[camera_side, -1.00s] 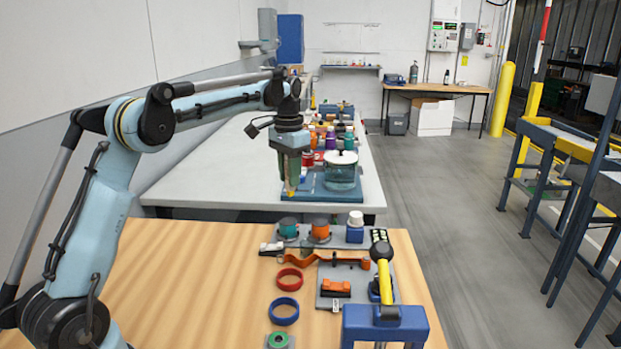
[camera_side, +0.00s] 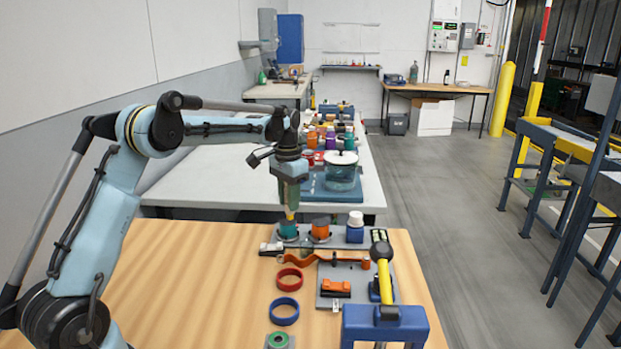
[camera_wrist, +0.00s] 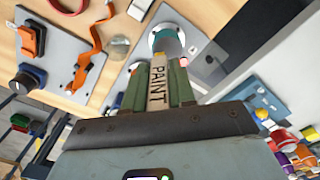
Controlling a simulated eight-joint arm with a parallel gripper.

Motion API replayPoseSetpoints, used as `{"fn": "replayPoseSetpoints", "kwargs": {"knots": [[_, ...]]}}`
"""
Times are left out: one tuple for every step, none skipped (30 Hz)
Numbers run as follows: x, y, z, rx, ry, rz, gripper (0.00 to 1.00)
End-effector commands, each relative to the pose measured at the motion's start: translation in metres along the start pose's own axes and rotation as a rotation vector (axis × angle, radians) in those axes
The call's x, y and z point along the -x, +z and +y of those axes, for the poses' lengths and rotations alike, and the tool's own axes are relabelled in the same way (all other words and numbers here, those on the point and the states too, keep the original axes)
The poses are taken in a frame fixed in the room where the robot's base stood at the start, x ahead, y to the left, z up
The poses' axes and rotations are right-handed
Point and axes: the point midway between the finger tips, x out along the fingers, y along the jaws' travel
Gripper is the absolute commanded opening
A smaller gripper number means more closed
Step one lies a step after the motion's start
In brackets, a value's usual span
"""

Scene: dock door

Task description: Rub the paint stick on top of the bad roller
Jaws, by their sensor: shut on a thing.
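My gripper (camera_side: 290,200) is shut on the paint stick (camera_wrist: 157,87), a pale stick marked PAINT, and points it downward. Its yellow tip shows in the side view (camera_side: 290,214), right at the top of a teal roller (camera_side: 287,232). The teal roller also shows in the wrist view (camera_wrist: 170,40), just beyond the stick's end. I cannot tell whether the tip touches it. An orange roller (camera_side: 320,232) stands to its right. No mark that I can make out shows which roller is bad.
A blue bottle with a white cap (camera_side: 355,228) stands right of the rollers. The wooden bench top (camera_side: 190,280) is clear on the left.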

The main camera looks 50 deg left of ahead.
Motion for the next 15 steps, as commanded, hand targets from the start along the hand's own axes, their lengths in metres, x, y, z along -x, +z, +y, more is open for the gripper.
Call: {"fn": "replayPoseSetpoints", "kwargs": {"knots": [[-0.007, 0.0, 0.0, 0.0, 0.0, 0.0, 0.0], [-0.012, 0.0, 0.0, 0.0, 0.0, 0.0, 0.0], [-0.012, 0.0, -0.005, 0.002, 0.0, 0.0, 0.0], [-0.011, -0.001, -0.008, 0.002, 0.0, 0.0, 0.0], [-0.011, -0.001, -0.011, 0.002, 0.0, 0.0, 0.0], [-0.011, -0.001, -0.015, 0.003, 0.0, 0.0, 0.0], [-0.011, -0.001, -0.017, 0.003, 0.0, 0.0, 0.0], [-0.012, -0.001, -0.02, 0.002, 0.0, 0.0, 0.0], [-0.012, -0.001, -0.024, 0.002, 0.0, 0.0, 0.0], [-0.012, -0.001, -0.02, -0.001, 0.0, 0.0, 0.0], [-0.012, -0.001, -0.016, -0.002, 0.0, 0.0, 0.0], [-0.012, -0.001, -0.012, -0.002, 0.0, 0.0, 0.0], [-0.012, -0.001, -0.009, -0.002, -0.001, 0.0, 0.0], [-0.012, 0.0, -0.007, -0.002, -0.001, 0.0, 0.0], [-0.012, 0.0, -0.003, -0.002, -0.001, 0.001, 0.0]]}}
